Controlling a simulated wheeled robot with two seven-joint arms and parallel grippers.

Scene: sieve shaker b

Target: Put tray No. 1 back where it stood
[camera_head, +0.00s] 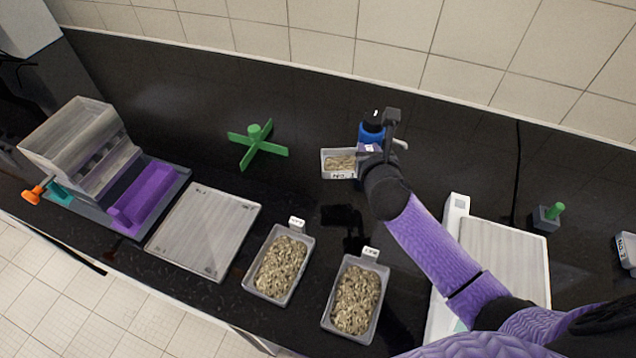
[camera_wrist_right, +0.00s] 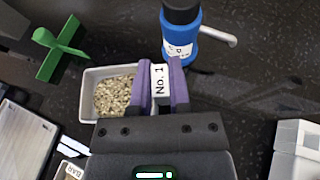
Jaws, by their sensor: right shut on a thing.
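Tray No. 1 (camera_head: 326,168) is a small light-grey tray with beige granular material, toward the back of the black bench. It also shows in the right wrist view (camera_wrist_right: 88,100), left of the fingers. My right gripper (camera_wrist_right: 160,82) is shut on its white "No. 1" label tab, one purple finger on each side. In the head view the right gripper (camera_head: 366,158) is at the tray's right end, partly hidden by my wrist. I cannot tell whether the tray touches the bench. My left gripper is not in view.
A blue bottle (camera_wrist_right: 180,42) stands close behind the gripper. A green cross-shaped stand (camera_head: 256,142) is to the left. Two filled trays, one left (camera_head: 248,280) and one right (camera_head: 328,318), and a grey plate (camera_head: 203,232) line the front. A purple-and-grey box unit (camera_head: 100,160) is far left.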

